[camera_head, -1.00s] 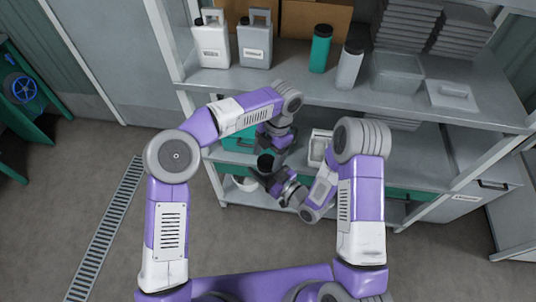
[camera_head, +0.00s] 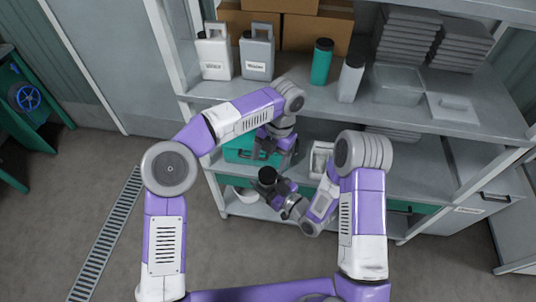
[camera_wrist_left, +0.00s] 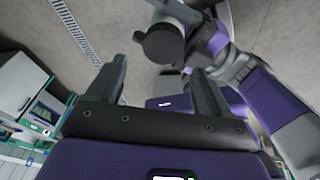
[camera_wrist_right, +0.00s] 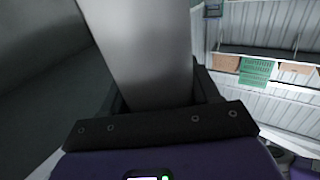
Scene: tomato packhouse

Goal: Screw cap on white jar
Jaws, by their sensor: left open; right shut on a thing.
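My right gripper (camera_wrist_right: 162,90) is shut on the white jar (camera_wrist_right: 145,45), a smooth pale cylinder that fills the middle of the right wrist view. In the head view a round dark cap (camera_head: 267,175) sits on top of the jar, and the jar's body is mostly hidden. The cap also shows in the left wrist view (camera_wrist_left: 164,43), beyond the fingertips. My left gripper (camera_head: 264,152) is open and empty, a short gap away from the cap. I cannot tell how tightly the cap is seated.
The upper shelf (camera_head: 290,97) holds a white jug (camera_head: 214,54), a grey jug (camera_head: 256,55), a teal bottle (camera_head: 321,64), a pale bottle (camera_head: 350,78) and a clear bin (camera_head: 398,84). A teal crate (camera_head: 236,150) stands lower. The floor before the rack is open.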

